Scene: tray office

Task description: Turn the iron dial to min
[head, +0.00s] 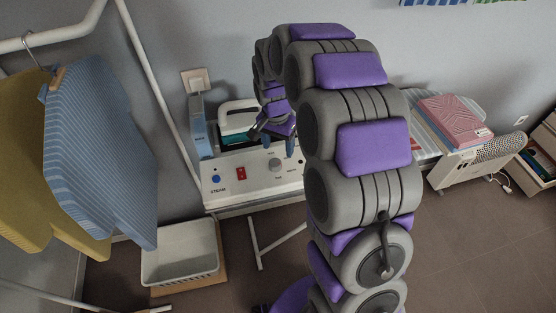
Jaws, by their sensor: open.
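The iron dial (275,165) is a round grey knob on the sloping front of a white control panel (222,193). Small labels stand around it, too small to read. I cannot tell which setting it points at. My gripper (271,141) is open, with its dark fingers spread above and behind the dial in the picture. It looks apart from the dial, though the depth between them is hard to judge. A white and teal iron (237,121) stands behind the panel. My arm hides the panel's right end.
A red switch (241,173) and a blue button (215,179) sit left of the dial. A blue box (198,130) stands behind the panel. Hanging clothes (98,150) and a white bin (180,255) are at left.

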